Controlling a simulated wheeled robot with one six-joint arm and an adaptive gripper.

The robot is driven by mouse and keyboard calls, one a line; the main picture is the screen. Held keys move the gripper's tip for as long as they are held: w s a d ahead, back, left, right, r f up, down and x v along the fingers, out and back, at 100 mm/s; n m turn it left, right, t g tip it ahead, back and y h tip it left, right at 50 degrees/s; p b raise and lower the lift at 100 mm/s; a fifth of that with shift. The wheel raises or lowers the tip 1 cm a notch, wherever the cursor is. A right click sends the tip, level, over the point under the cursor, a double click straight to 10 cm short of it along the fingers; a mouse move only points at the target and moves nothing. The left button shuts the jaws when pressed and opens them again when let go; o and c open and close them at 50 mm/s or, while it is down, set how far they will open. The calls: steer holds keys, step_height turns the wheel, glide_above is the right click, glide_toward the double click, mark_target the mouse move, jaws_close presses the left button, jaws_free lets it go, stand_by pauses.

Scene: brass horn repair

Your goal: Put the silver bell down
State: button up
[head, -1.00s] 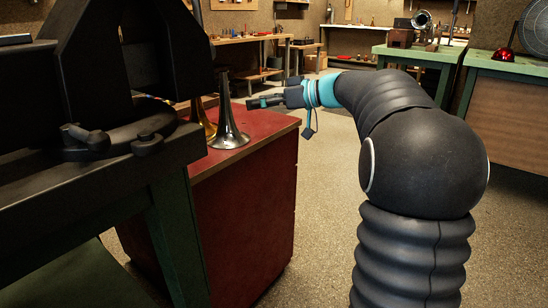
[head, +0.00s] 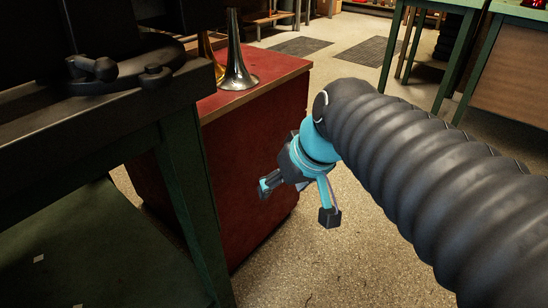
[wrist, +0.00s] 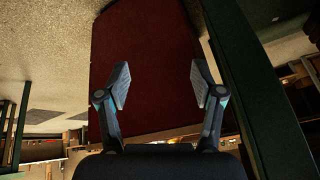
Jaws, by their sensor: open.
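The silver bell (head: 238,72) stands upright, wide end down, on top of the red cabinet (head: 258,145). My gripper (head: 268,185) is below the cabinet top, by the cabinet's side, well apart from the bell. In the wrist view my gripper (wrist: 160,84) has its two fingers spread with nothing between them. The red side of the cabinet (wrist: 150,40) fills the space behind them. The bell cannot be made out in the wrist view.
A brass-coloured horn part (head: 208,50) stands just left of the silver bell. A dark green-legged workbench (head: 187,180) with a black fixture is close on the left. Another green table (head: 455,50) stands at the back right. Speckled floor (head: 330,255) is open right of the cabinet.

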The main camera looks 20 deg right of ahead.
steer(key=s+d+f+m+h, duration=0.1)
steer(key=s+d+f+h, duration=0.1)
steer(key=s+f, duration=0.2)
steer(key=shift+s+d+f+t, duration=0.2)
steer(key=shift+s+d+t, duration=0.15)
steer(key=shift+s, duration=0.55)
step_height(320, 180, up, 3)
steer(key=p, duration=0.3)
